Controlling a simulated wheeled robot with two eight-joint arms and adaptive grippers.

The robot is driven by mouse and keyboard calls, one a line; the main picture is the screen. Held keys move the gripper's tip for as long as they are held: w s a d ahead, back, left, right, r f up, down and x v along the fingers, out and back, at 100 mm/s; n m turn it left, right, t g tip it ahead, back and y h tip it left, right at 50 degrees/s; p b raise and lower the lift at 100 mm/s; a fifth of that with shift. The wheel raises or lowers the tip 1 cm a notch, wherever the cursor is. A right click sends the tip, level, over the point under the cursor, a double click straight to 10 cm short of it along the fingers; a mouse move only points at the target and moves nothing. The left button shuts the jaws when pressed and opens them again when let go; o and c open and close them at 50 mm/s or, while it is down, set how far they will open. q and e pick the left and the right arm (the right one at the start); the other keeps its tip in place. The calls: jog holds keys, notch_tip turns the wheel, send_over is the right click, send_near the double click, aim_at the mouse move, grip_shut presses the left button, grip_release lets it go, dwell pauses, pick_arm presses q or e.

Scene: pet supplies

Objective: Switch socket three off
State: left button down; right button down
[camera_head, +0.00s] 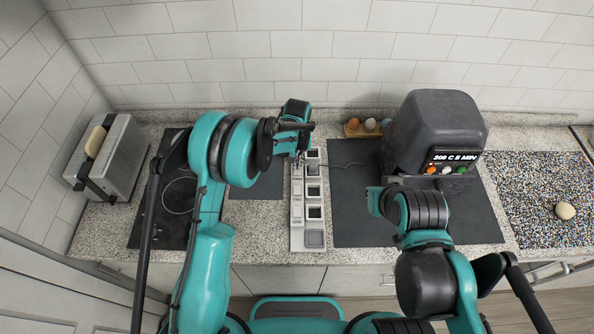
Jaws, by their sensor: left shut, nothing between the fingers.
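A pale grey socket strip (314,225) runs front to back on the counter, with a row of square sockets along its right side. Small switches with labels run along its left side; the labels are too small to read surely, so I cannot tell which one is socket three or its switch position. My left gripper (299,161) is shut and empty over the far left part of the strip, hiding some of it. I cannot tell whether its tips touch a switch. My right gripper (376,201) is right of the strip, its fingers not clearly visible.
A dark grey appliance (436,120) with a lit display stands on a dark mat (355,225) at right. Eggs in a wooden holder (353,131) sit behind. A toaster (115,155) and a dark hob (150,232) are at left. A round beige thing (565,210) lies far right.

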pick_arm(q)
jog(key=shift+f, duration=0.15)
jog(key=shift+r+p, duration=1.5)
jog(key=shift+r, duration=2.05)
